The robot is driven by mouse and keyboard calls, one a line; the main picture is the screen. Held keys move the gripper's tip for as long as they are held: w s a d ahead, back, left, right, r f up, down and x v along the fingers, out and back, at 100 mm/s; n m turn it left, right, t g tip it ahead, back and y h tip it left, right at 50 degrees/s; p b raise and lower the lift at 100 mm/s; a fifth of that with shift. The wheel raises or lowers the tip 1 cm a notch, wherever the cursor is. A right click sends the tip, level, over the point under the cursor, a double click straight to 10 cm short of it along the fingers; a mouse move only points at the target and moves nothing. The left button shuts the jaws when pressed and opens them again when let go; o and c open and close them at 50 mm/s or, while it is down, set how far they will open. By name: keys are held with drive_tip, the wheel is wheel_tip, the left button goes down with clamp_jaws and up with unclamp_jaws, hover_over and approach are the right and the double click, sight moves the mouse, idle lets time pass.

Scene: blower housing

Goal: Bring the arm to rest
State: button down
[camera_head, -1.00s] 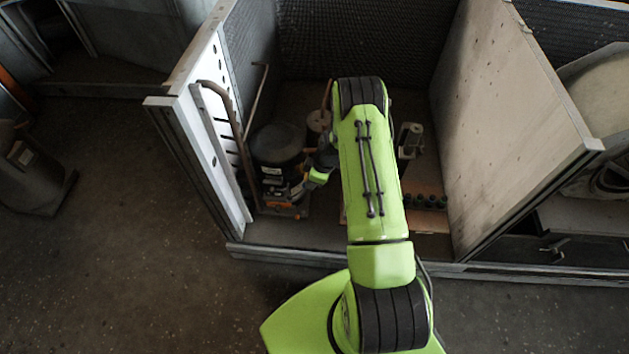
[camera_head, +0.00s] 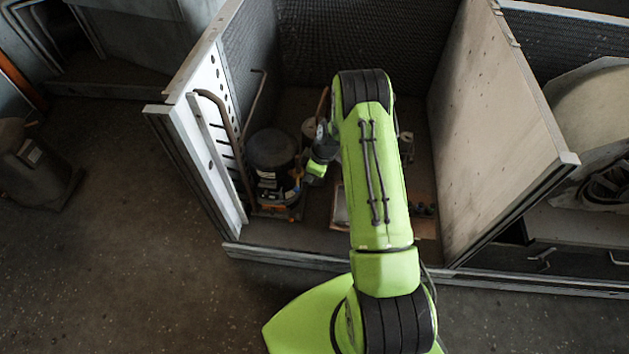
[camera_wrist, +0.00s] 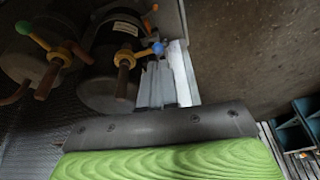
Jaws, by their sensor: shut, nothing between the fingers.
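My green arm reaches from the bottom of the head view over an open-fronted housing (camera_head: 240,250). Its forearm hides part of the housing floor. My gripper shows in the wrist view (camera_wrist: 157,84), its grey fingers together with nothing held. In the head view the wrist is bent left, beside a dark cylindrical compressor-like unit (camera_head: 271,149), and the fingertips are hard to make out. In the wrist view the unit's dark body (camera_wrist: 112,92) and coloured valve handles are close to the fingers; I cannot tell whether they touch.
A bent pipe (camera_head: 222,112) runs along the perforated left wall (camera_head: 205,150). The pale right wall (camera_head: 490,130) stands right of my arm. A shallow tray (camera_head: 340,208) lies on the housing floor, partly hidden by my arm. Open floor (camera_head: 130,250) lies front left.

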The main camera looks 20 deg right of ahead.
drive_tip(key=shift+v, duration=0.8)
drive_tip(key=shift+w+a, duration=0.1)
